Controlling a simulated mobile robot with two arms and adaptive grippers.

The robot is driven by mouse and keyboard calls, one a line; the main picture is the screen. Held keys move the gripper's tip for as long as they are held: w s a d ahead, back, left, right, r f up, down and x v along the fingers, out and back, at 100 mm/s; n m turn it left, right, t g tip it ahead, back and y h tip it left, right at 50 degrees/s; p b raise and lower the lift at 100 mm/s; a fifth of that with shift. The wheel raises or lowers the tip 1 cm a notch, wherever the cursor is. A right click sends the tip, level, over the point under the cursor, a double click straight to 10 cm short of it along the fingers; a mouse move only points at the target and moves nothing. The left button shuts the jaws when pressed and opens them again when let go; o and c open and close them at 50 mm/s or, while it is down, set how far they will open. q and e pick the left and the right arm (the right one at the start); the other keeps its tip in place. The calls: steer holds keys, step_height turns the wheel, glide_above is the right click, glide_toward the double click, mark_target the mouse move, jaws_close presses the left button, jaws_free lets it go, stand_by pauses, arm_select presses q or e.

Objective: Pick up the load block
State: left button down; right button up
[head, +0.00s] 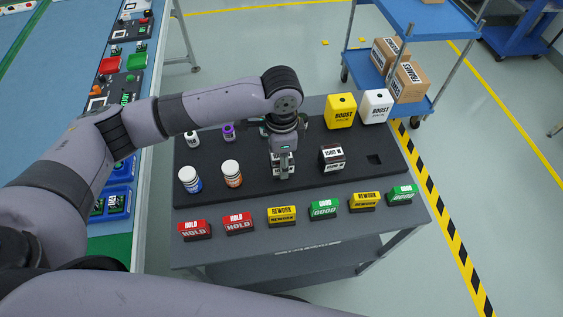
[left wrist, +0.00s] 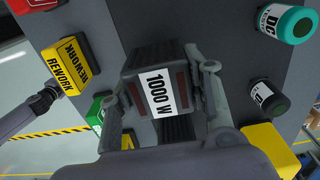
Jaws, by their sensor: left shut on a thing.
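The load block (left wrist: 157,92) is dark with a white "1000 W" label and fills the middle of the left wrist view. The fingers of my left gripper (head: 284,172) are on either side of it and shut on it. In the head view the gripper points down over the middle of the black board and covers most of the block. I cannot tell if the block touches the board. A second dark block (head: 332,157) with a white label stands just right of the gripper. My right gripper is not in view.
The black board (head: 240,192) also carries small bottles at left, a yellow Boost box (head: 341,111) and a white one (head: 376,106). Red, yellow and green label blocks line the table's front edge. A blue cart (head: 420,110) stands behind at right.

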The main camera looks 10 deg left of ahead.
arm_select(q)
step_height(320, 180, up, 18)
steer(key=b, duration=0.1)
steer(key=shift+b, duration=0.3)
